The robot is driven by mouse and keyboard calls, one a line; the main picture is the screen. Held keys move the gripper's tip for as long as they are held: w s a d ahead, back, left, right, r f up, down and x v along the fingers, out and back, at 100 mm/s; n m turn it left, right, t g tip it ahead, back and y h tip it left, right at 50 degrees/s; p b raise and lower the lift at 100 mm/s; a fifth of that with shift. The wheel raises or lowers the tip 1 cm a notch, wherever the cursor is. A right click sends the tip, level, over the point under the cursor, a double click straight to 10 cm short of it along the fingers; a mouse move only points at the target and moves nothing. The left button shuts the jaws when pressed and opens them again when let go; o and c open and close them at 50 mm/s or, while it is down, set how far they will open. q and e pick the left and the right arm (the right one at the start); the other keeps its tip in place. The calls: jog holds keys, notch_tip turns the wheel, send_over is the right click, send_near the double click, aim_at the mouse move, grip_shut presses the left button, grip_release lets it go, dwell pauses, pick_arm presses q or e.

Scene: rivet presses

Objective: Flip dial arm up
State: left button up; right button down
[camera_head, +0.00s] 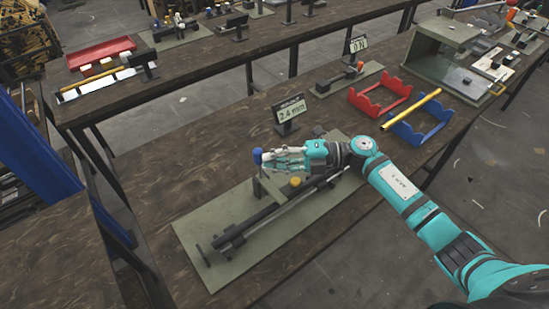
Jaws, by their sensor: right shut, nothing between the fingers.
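A fixture on a green base plate (205,222) sits on the near bench. It has a long dark bar (262,218), an upright post, a yellow knob (295,182) and a blue ball knob (257,155). I cannot tell for sure which part is the dial arm. My right gripper (268,158) is shut and empty, reaching in from the right above the fixture. Its fingertips are right beside the blue knob; whether they touch it is not clear. The gripper and its arm hide the far right part of the fixture. My left gripper is not in view.
A display reading 2.4 mm (290,112) stands just behind the fixture. Red (372,103) and blue (413,132) racks, the latter under a yellow rod (412,109), stand behind my right arm. Bare bench lies left of the plate.

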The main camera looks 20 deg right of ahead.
jog(key=w+a+f+m+g+h+b, duration=0.2)
jog(key=w+m, duration=0.1)
jog(key=w, duration=0.2)
jog(key=w+a+f+m+g+h+b, duration=0.2)
jog(key=w+m+g+h, duration=0.1)
jog(key=w+m, duration=0.1)
jog(key=shift+w+a+m+g+h, duration=0.25)
jog(key=shift+w+m+g+h, duration=0.05)
jog(key=shift+w, duration=0.6)
dwell(0.5)
jog(key=a+r+v, duration=0.1)
jog(key=r+v, duration=0.1)
jog(key=v, duration=1.1)
jog(key=shift+s+a+b, duration=0.25)
jog(key=shift+s+b, duration=0.05)
jog(key=shift+b, duration=0.15)
jog(key=shift+r, duration=0.1)
